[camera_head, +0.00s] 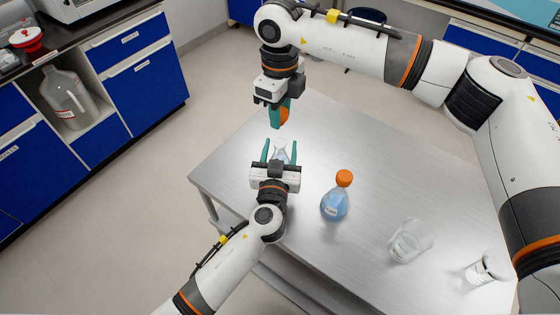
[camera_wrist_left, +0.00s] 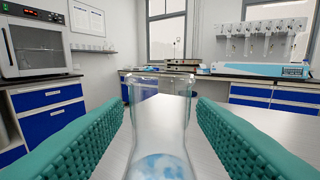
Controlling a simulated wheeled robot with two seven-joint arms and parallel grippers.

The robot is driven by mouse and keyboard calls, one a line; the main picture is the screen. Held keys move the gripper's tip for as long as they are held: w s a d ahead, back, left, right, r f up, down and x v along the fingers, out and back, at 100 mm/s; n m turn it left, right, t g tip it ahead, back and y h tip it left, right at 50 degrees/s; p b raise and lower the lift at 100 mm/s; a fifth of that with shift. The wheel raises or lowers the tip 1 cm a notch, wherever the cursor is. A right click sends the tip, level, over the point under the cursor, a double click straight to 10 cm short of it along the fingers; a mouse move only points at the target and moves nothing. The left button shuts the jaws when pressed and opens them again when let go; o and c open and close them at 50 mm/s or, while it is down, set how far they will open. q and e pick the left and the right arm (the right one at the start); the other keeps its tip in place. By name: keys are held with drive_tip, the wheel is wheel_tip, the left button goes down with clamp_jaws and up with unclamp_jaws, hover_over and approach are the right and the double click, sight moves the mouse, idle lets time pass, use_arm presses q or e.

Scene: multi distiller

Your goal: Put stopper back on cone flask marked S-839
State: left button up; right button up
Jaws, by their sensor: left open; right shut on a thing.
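An open clear cone flask (camera_head: 281,157) with blue liquid stands upright on the metal table, between the spread fingers of my left gripper (camera_head: 280,148). In the left wrist view its bare neck (camera_wrist_left: 160,110) shows between the two green finger pads, with a gap on each side. I cannot read a mark on it. My right gripper (camera_head: 278,115) is shut on an orange stopper (camera_head: 285,114) and holds it in the air above the flask and a little beyond it. A second cone flask (camera_head: 334,204) with blue liquid wears an orange stopper (camera_head: 344,178); its label is too small to read.
The metal table (camera_head: 400,180) also bears a clear beaker (camera_head: 408,240) and a glass vessel (camera_head: 485,270) toward the right. The second flask is close to the right of my left gripper. Blue cabinets (camera_head: 135,60) stand apart at the left.

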use_arm(q)
drive_tip(key=shift+w, duration=0.6)
clamp_jaws()
use_arm(e)
drive_tip(key=shift+f, duration=2.5)
drive_tip(key=shift+f, duration=0.85)
drive_tip(key=shift+f, duration=0.65)
